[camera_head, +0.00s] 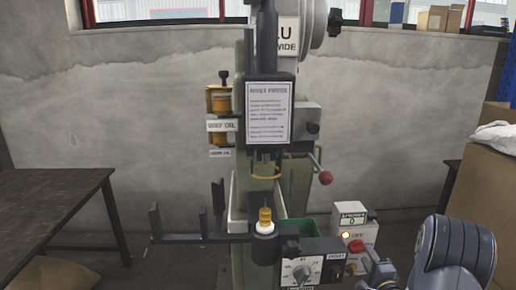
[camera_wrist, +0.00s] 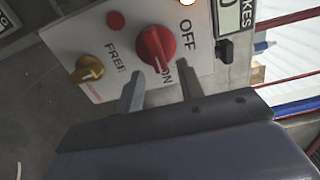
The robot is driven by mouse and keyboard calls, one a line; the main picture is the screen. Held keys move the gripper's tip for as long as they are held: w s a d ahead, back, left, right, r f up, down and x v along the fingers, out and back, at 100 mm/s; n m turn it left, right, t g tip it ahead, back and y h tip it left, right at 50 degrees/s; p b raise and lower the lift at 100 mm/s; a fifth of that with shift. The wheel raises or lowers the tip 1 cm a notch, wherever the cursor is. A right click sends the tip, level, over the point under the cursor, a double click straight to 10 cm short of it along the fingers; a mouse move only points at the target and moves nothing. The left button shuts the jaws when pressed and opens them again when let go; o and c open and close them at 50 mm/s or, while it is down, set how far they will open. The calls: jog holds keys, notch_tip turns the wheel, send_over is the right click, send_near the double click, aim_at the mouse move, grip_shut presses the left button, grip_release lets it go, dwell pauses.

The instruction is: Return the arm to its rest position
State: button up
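My gripper (camera_wrist: 159,72) is in the wrist view, its two grey fingers apart with nothing held between them. Just beyond the fingertips is a red rotary knob (camera_wrist: 155,48) on a pale panel marked OFF, ON and FREE. Whether a finger touches the knob I cannot tell. A yellow knob (camera_wrist: 88,69) is to its left. In the head view my arm (camera_head: 455,252) comes in at the lower right, bent, its end low beside the small control box (camera_head: 357,226). The fingers are hard to make out there.
The green rivet press (camera_head: 240,160) stands in the middle, with a dial box (camera_head: 305,271) at its front and a red-balled lever (camera_head: 325,177). A lamp (camera_head: 346,235) glows on the control box. Cardboard boxes (camera_head: 482,190) stand close to my arm at right. A dark table (camera_head: 50,205) is left.

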jog(key=shift+w, duration=1.1)
